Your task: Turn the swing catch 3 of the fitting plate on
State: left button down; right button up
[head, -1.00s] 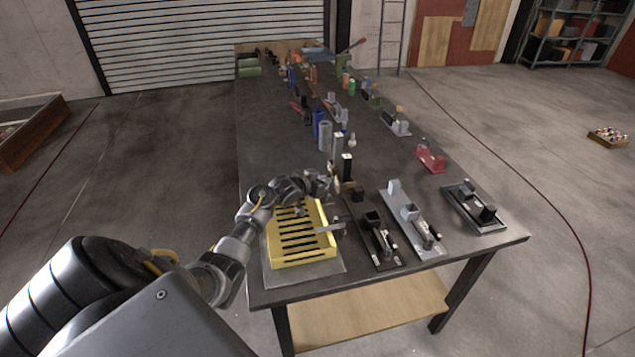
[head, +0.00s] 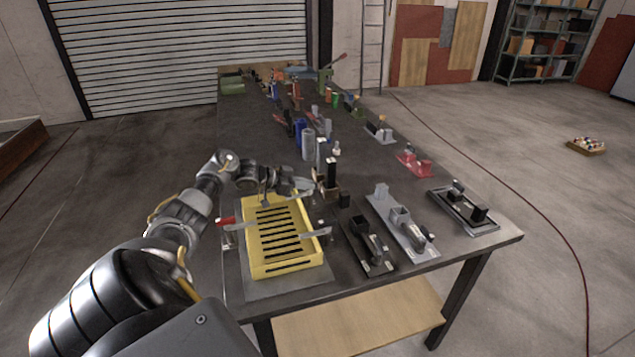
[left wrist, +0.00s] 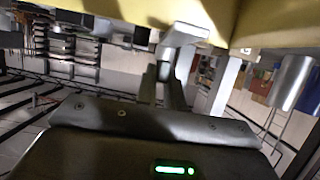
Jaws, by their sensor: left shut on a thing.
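The fitting plate is a yellow slotted frame (head: 259,266) on a grey base (head: 290,286) at the near left of the table. Several grey swing catches sit round it: one with a red tip (head: 227,221) on the left, one on the near right (head: 316,231), one at the far edge (head: 265,197). I see no numbers on them. My left gripper (head: 308,187) is at the frame's far right corner. In the left wrist view its fingers (left wrist: 168,80) are shut at a grey catch arm (left wrist: 186,36) beside the yellow frame (left wrist: 215,14). My right gripper is out of view.
Right of the plate stand a black fixture (head: 370,250), a grey fixture (head: 405,235) and a black tray-like fixture (head: 465,210). Upright cylinders and blocks (head: 308,143) stand close beyond my gripper. The dark table (head: 248,130) is clear at its left side.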

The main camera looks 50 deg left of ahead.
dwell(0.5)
pick_arm(q)
jog(key=c, duration=1.5)
grip_release()
jog(key=b+v, duration=0.1)
jog(key=v, duration=1)
jog(key=shift+b, duration=0.35)
jog(key=shift+w+a+f, duration=0.1)
jog(key=shift+w+a, duration=0.05)
